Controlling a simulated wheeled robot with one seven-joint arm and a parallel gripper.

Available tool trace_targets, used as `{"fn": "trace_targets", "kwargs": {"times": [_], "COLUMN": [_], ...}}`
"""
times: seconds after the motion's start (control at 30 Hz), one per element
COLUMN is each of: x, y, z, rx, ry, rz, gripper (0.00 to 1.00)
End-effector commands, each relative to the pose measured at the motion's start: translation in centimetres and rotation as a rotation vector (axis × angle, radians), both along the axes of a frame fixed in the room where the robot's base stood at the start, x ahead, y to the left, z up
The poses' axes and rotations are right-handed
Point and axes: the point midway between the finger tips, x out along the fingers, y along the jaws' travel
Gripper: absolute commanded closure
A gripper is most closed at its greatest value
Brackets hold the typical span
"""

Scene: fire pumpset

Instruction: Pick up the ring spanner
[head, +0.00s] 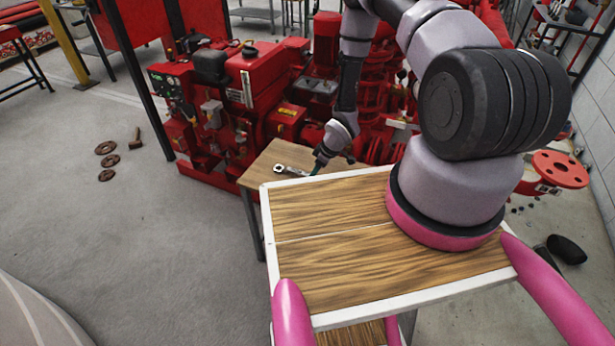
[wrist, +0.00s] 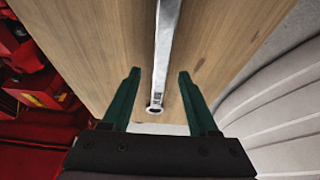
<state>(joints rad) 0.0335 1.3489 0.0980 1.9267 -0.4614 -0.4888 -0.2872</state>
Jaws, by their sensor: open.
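The ring spanner (head: 291,171) is a silver tool lying on a small wooden table (head: 262,170) in the head view. In the wrist view the spanner (wrist: 163,50) runs from the top edge down to a ring end, which lies near the table's edge. My gripper (wrist: 158,82) has two green fingers spread apart, one on each side of the spanner's shaft, with clear gaps. In the head view my gripper (head: 317,166) is at the right part of the table, beside the spanner, and its fingers partly hide that end. Whether the fingers touch the table cannot be told.
The red pumpset (head: 235,95) stands right behind the small table. A wood-topped surface with a white rim (head: 267,225) is in front of it, under my arm.

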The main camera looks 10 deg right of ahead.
Motion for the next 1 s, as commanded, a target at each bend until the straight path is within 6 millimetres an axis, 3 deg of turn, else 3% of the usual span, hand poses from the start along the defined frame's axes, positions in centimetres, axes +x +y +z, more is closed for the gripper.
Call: {"fn": "trace_targets", "kwargs": {"times": [0.1,0.33,0.37,0.5,0.53,1.0], "x": [0.23,0.31,0.31,0.31,0.31,0.32], "y": [0.35,0.40,0.39,0.39,0.39,0.38], "z": [-1.05,-1.22,-1.21,-1.19,-1.19,-1.17], "rx": [0.000,0.000,0.000,0.000,0.000,-0.001], "ry": [0.000,0.000,0.000,0.000,0.000,-0.001], "rz": [0.000,0.000,0.000,0.000,0.000,0.000], "gripper": [0.40,0.40,0.44,0.97,1.00,1.00]}}
